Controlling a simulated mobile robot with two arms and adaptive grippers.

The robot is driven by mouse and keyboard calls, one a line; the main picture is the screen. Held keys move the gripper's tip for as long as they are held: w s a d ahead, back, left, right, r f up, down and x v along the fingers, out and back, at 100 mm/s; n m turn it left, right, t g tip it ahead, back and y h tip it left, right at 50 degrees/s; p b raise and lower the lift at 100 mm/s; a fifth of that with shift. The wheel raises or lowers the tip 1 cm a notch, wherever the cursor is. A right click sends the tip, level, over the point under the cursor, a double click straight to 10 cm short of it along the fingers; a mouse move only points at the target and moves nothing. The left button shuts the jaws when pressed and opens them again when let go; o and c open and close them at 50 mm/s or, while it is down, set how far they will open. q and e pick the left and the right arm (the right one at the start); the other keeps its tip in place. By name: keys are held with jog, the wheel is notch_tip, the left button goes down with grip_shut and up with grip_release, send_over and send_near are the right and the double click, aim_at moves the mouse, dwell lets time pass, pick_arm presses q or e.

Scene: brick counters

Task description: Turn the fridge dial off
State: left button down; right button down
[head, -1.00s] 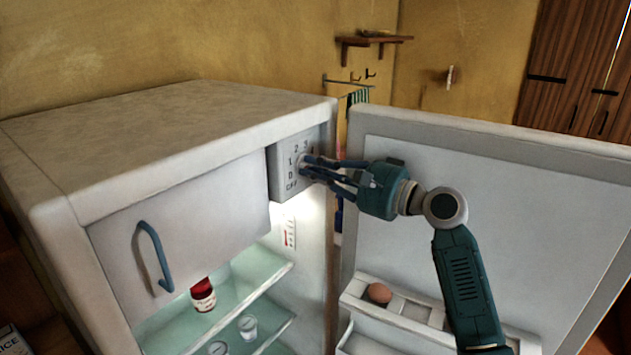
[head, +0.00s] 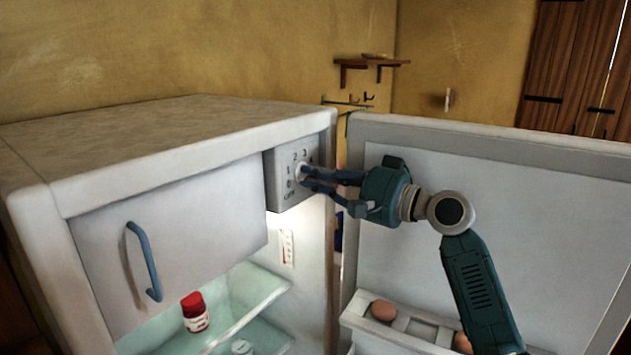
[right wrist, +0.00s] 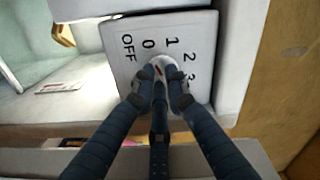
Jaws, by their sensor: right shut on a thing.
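The open fridge (head: 180,190) has a grey control box (head: 277,185) at its upper right inside, marked OFF, 0, 1, 2, 3. The dial (head: 300,172) on it is pale and mostly covered by my fingers. My right gripper (head: 305,178) is shut on the dial. In the right wrist view the fingers (right wrist: 165,85) close around the dial (right wrist: 160,65) from both sides. Its small red mark shows between the fingertips and points roughly toward the 0. My left gripper is not in view.
The fridge door (head: 520,190) stands open on the right, behind my right arm, with eggs (head: 383,310) in its rack. A freezer flap (head: 195,225) with a blue handle (head: 146,262) is left of the box. A red-capped jar (head: 195,312) stands on a glass shelf below.

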jog(key=shift+f, duration=0.15)
jog(key=c, duration=1.7)
grip_release()
jog(key=shift+c, duration=0.2)
jog(key=v, duration=1.2)
